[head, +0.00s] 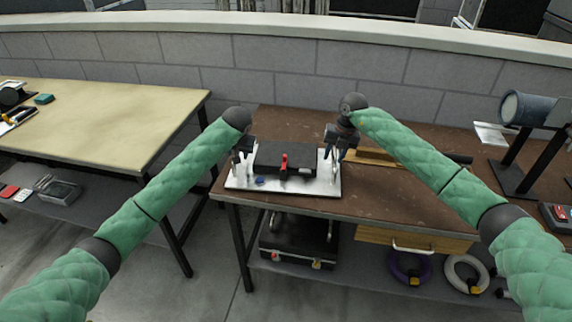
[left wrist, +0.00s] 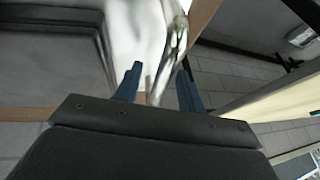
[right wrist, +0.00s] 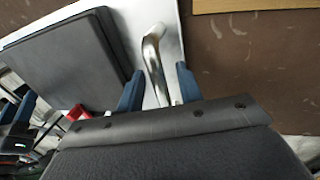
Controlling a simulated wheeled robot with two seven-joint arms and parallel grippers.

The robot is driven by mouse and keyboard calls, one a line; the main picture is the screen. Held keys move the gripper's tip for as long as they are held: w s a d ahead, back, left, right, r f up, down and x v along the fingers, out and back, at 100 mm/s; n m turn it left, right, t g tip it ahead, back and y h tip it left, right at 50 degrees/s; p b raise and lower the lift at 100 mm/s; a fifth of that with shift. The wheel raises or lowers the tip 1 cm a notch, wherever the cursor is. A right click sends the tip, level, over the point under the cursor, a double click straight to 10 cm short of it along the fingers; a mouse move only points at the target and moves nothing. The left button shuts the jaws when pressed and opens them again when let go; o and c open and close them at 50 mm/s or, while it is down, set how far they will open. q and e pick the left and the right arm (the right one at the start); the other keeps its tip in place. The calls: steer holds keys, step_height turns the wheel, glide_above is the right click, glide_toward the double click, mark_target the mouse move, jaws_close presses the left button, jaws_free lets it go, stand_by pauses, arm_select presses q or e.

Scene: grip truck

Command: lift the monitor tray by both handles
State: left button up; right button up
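The pale metal tray (head: 320,187) lies on the brown workbench, with a flat black monitor (head: 285,155) on it. A bent silver handle stands at each end. My left gripper (head: 241,154) is at the tray's left end; in the left wrist view its blue fingers stand apart with the left handle (left wrist: 174,45) between them. My right gripper (head: 335,152) is at the right end; in the right wrist view its fingers are apart on either side of the right handle (right wrist: 153,55). Gaps show beside both handles, so neither is clamped.
A red clamp-like item (head: 284,163) and a small blue item (head: 260,181) are by the monitor. A wooden bar (head: 372,156) lies to the right of the tray. A lamp (head: 527,108) stands farther right. A cream table (head: 110,120) is at left, with a grey wall behind.

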arm_select(q)
jaws_close()
arm_select(e)
jaws_close()
stand_by(1.3)
